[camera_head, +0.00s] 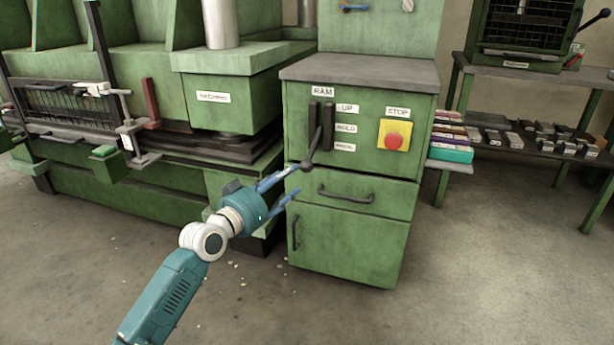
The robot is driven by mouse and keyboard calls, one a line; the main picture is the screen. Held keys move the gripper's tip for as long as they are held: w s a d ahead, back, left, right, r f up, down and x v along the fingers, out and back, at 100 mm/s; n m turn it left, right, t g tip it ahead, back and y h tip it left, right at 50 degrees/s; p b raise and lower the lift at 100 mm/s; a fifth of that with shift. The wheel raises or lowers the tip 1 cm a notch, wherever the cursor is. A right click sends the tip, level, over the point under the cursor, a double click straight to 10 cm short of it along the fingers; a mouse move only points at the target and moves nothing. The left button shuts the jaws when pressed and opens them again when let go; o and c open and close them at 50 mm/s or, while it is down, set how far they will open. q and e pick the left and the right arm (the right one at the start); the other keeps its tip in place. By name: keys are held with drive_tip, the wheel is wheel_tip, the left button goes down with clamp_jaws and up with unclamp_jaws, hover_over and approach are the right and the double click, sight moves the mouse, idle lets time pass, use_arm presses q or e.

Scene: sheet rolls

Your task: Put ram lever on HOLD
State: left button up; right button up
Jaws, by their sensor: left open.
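The ram lever (317,143) is a black handle with a round knob on the front of the green control cabinet (350,235). It comes out of a dark slotted plate under the RAM label (323,91). Labels UP, HOLD (346,128) and a lower one stand right of the slot. The lever slants down, its knob (306,165) level with a point below the lowest label. My left gripper (292,180) is open, its blue fingers just left of and below the knob. Whether a finger touches the knob I cannot tell. My right gripper is not in view.
A red STOP button (394,140) on a yellow plate sits right of the lever. A drawer handle (345,195) juts out below. The green press (215,95) stands left, and a shelf (530,140) with dark blocks stands right.

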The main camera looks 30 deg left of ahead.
sight(302, 169)
use_arm(q)
drive_tip(key=w+b, duration=0.3)
drive_tip(key=w, duration=0.7)
drive_tip(key=shift+w+d+f, duration=0.1)
drive_tip(key=shift+w+d, duration=0.05)
clamp_jaws()
